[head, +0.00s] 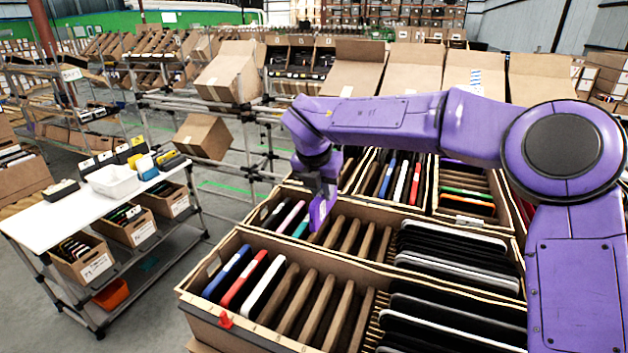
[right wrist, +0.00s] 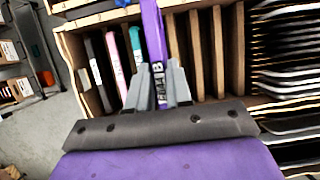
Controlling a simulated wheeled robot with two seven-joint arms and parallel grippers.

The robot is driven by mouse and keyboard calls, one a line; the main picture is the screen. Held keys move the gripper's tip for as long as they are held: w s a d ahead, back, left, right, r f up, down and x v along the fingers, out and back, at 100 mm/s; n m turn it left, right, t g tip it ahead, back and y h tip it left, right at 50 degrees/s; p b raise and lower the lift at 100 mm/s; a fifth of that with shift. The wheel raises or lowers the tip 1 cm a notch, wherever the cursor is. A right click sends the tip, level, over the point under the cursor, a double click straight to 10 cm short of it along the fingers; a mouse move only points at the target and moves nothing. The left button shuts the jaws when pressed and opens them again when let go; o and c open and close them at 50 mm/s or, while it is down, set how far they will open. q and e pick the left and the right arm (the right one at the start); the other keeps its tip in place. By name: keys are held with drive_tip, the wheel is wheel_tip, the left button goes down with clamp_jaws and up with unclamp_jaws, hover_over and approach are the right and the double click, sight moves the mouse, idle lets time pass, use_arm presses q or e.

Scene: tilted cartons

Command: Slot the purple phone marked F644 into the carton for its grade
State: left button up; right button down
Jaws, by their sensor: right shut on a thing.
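The purple phone (right wrist: 153,32) is upright between the fingers of my right gripper (right wrist: 158,88), which is shut on it. A small label shows on its lower end, too blurred to read surely. In the head view the right gripper (head: 318,183) points down over the middle-row carton (head: 262,192), with the purple phone (head: 318,212) at that carton's slots. In the wrist view the phone is just right of a teal phone (right wrist: 137,48) and a pink phone (right wrist: 116,60), beside brown dividers (right wrist: 197,60). Its lower edge's depth in the slot is hidden. My left gripper is not in view.
The front carton (head: 215,325) holds blue, red and white phones, brown dividers and black phones. Cartons behind hold more coloured phones. A white-topped table (head: 75,215) with a white bin (head: 113,180) stands left. Racks of cartons fill the back; the floor between is clear.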

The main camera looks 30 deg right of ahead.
sight(323, 212)
drive_tip(key=shift+w, duration=0.1)
drive_tip(key=shift+s+f+b, duration=0.4)
drive_tip(key=shift+s+b, duration=0.05)
drive_tip(key=f, duration=0.1)
drive_tip(key=f+b, duration=0.2)
drive_tip(key=shift+w, duration=0.25)
wheel_tip(323, 212, down, 2)
drive_tip(key=shift+s+f+b, duration=0.1)
drive_tip(key=shift+s+b, duration=0.05)
drive_tip(key=shift+b, duration=0.8)
drive_tip(key=shift+f+b, duration=1.25)
drive_tip(key=shift+f, duration=0.15)
drive_tip(key=c, duration=1)
unclamp_jaws()
drive_tip(key=shift+c, duration=0.2)
